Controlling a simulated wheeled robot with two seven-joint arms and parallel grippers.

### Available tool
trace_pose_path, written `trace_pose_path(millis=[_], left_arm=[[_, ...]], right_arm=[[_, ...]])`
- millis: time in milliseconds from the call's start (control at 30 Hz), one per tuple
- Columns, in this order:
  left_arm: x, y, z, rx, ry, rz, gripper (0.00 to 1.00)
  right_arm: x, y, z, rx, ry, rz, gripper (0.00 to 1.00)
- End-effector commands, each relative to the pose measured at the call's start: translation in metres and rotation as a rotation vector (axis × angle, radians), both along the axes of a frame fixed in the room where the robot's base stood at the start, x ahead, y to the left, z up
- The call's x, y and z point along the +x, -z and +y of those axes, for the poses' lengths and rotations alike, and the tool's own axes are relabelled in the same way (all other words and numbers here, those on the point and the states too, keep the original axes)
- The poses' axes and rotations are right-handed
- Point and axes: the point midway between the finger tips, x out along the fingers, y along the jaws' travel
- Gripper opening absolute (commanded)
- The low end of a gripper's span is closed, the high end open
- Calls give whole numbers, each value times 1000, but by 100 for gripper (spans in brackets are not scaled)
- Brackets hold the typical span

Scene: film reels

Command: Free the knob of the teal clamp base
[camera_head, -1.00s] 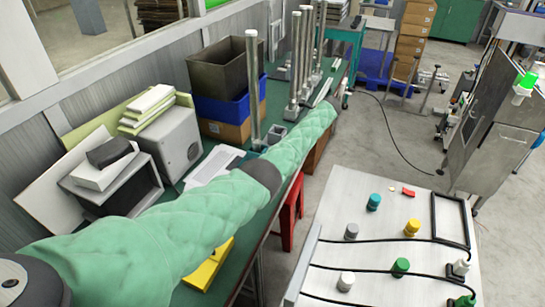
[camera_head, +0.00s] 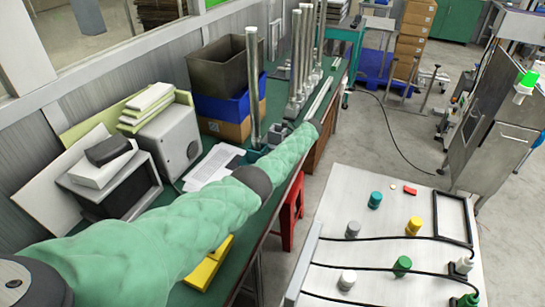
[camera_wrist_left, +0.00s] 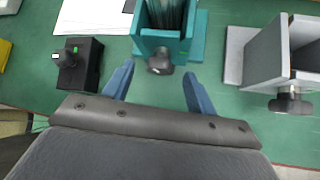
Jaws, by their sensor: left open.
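The teal clamp base (camera_wrist_left: 187,47) stands on the green bench top at the top middle of the left wrist view. Its dark knob (camera_wrist_left: 160,62) faces my left gripper (camera_wrist_left: 158,72). The gripper's two blue fingers are spread apart, one on each side of the knob's line, with the knob near the fingertips. No contact shows, and nothing is held. In the head view my left arm reaches over the bench and hides most of the gripper. My right gripper is in neither view.
A grey clamp base (camera_wrist_left: 270,52) with its own dark knob (camera_wrist_left: 291,103) stands to the right. A black box (camera_wrist_left: 80,66) with a green light sits left. Tall metal poles (camera_head: 253,85) rise near the arm. A white table (camera_head: 335,220) with coloured pegs stands at right.

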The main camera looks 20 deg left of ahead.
Motion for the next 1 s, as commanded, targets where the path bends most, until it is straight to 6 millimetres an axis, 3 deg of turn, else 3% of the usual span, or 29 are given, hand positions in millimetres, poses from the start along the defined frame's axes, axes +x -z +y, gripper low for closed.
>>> trace_pose_path(millis=[200, 567, 800, 1000], left_arm=[[-4, 15, 15, 0, 0, -1, 57], [-5, 18, 19, 0, 0, -1, 57], [-4, 18, 19, 0, 0, -1, 12], [-5, 17, 19, 0, 1, -5, 12]], right_arm=[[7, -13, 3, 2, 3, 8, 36], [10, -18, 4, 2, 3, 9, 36], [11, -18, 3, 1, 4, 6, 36], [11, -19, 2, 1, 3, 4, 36]])
